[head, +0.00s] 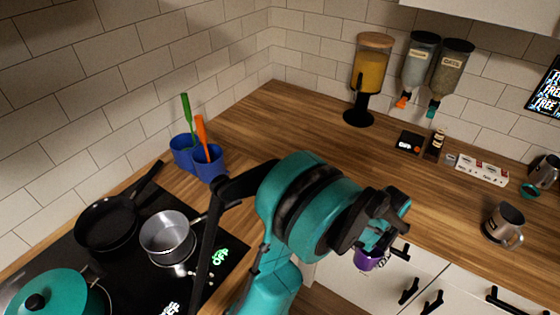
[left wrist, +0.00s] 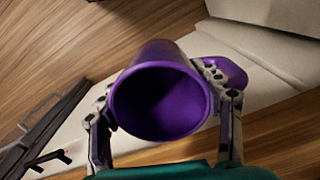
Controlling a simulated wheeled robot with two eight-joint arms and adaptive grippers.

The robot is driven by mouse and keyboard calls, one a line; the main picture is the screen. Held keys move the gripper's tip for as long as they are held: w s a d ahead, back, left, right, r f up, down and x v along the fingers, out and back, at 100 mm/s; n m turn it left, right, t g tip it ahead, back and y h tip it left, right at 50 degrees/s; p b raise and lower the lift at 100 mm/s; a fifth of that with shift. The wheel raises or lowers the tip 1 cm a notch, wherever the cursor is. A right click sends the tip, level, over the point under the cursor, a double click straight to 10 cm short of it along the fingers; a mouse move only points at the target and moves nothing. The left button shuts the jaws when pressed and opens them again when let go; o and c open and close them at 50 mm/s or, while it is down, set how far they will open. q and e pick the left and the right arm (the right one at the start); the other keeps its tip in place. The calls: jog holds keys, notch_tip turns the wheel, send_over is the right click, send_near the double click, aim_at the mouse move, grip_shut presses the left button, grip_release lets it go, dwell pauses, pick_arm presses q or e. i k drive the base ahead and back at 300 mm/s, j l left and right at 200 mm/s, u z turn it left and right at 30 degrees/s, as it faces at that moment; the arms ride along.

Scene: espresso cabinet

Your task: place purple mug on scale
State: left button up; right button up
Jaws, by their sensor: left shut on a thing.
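The purple mug (head: 369,259) is held in my left gripper (head: 384,240), in front of the counter's front edge near the white cabinet fronts. Part of the mug is hidden by the gripper in the head view. In the left wrist view the purple mug (left wrist: 160,100) sits between the two fingers of my left gripper (left wrist: 164,118), its round open mouth facing the camera and its handle out to the right. It looks empty. My right gripper is not in view.
Blue cups (head: 208,163) and a stove with pans (head: 108,224) are left. The middle counter is clear.

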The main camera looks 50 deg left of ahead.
aim_at(414, 142)
jog(key=i+l+u, duration=0.25)
jog(key=u, duration=0.2)
jog(key=i+l+u, duration=0.15)
jog(key=l+u, duration=0.35)
jog(key=i+l+u, duration=0.15)
jog(key=l+u, duration=0.15)
jog(key=u, duration=0.15)
